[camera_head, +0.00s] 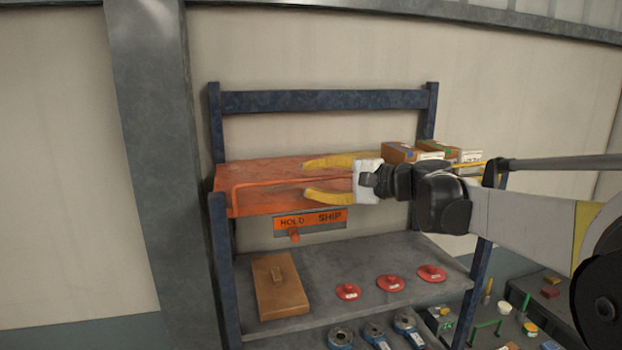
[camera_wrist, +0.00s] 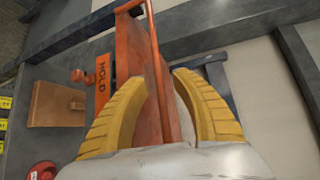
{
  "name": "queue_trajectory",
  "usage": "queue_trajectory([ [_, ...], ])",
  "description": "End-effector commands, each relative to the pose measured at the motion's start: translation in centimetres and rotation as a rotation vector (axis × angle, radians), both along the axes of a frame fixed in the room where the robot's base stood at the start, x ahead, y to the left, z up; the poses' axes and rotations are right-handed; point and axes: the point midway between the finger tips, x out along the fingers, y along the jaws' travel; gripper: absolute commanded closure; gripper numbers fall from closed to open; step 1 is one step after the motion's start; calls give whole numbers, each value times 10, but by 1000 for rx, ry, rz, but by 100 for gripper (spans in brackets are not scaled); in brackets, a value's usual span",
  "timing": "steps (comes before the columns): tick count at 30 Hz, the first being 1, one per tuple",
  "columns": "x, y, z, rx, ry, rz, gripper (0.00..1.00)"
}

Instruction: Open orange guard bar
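The orange guard bar (camera_head: 268,183) is a thin rod along the front of the orange upper shelf (camera_head: 250,170), bent down at its left end. In the wrist view the bar (camera_wrist: 158,60) runs lengthwise between my yellow fingers. My gripper (camera_head: 306,178) reaches in from the right at shelf height. Its fingers are spread, one above and one below the bar in the head view. In the wrist view my gripper (camera_wrist: 157,80) shows a gap beside the bar, so it does not look clamped. The bar's right end is hidden behind my gripper and arm.
An orange HOLD/SHIP sign (camera_head: 309,219) with an orange knob (camera_head: 294,236) sits below the shelf. Boxes (camera_head: 400,152) stand at the shelf's right. A brown block (camera_head: 279,285) and red handled discs (camera_head: 390,282) lie on the grey lower shelf. Blue posts (camera_head: 220,265) frame the rack.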

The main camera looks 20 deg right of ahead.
Motion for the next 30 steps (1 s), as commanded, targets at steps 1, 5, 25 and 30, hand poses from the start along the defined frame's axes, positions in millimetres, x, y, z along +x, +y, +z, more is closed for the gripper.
queue_trajectory([
  [1, 0, 0, 0, 0, 0, 0, 68],
  [5, 0, 0, 0, 0, 0, 0, 99],
  [25, -3, 0, -1, 0, -35, -1, 100],
  [30, -5, 0, -2, 0, -66, 0, 100],
])
